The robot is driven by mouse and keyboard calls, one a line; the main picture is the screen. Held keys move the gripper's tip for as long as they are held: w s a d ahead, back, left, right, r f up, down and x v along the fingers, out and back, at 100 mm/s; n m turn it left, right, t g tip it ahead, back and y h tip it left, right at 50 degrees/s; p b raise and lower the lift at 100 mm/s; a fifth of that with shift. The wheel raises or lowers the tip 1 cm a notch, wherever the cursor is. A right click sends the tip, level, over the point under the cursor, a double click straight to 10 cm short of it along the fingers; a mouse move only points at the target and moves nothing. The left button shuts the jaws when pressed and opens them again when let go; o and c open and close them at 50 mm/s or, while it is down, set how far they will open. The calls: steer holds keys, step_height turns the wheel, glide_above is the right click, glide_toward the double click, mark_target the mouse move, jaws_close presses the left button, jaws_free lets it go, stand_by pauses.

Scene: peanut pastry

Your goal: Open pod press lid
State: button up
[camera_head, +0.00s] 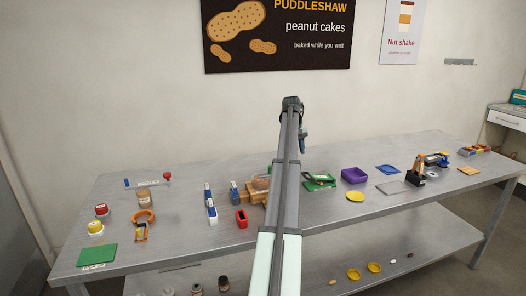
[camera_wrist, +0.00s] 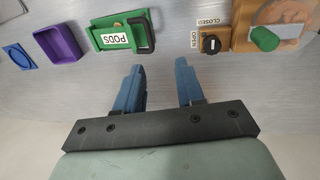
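The pod press is a low green unit (camera_wrist: 118,36) with a white "PODS" label, upside down in the wrist view, and a black bar handle on its right side. It lies flat, and its lid looks down. In the head view the green press (camera_head: 319,183) is just right of my arm. My gripper (camera_wrist: 160,65) has two blue fingers spread apart with nothing between them. It is apart from the press, with the handle ahead of the fingertips in the wrist view. In the head view my gripper (camera_head: 303,146) is above the table, partly hidden by my arm.
A purple bin (camera_wrist: 59,44) and a blue piece (camera_wrist: 20,56) lie left of the press in the wrist view. A black knob (camera_wrist: 211,44) marked OPEN and CLOSED and a wooden unit with a green knob (camera_wrist: 265,39) are right. Bare grey tabletop (camera_head: 335,212) lies in front.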

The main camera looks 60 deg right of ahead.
steer(key=w+a, duration=0.2)
steer(key=w, duration=0.5)
steer(key=w+a+f+n+t, duration=0.1)
steer(key=w+a, duration=0.1)
steer(key=w, duration=0.5)
steer(key=shift+a, duration=0.3)
steer(key=shift+f, duration=0.1)
step_height(320, 180, up, 4)
steer(key=m+y, duration=0.1)
steer(key=y, duration=0.1)
glide_above(304, 174)
steer(key=shift+t, duration=0.3)
steer(key=f, duration=1.3)
steer(key=shift+s+a+f, duration=0.15)
steer(key=shift+s+f, duration=0.05)
steer(key=shift+f, duration=0.15)
jaws_close()
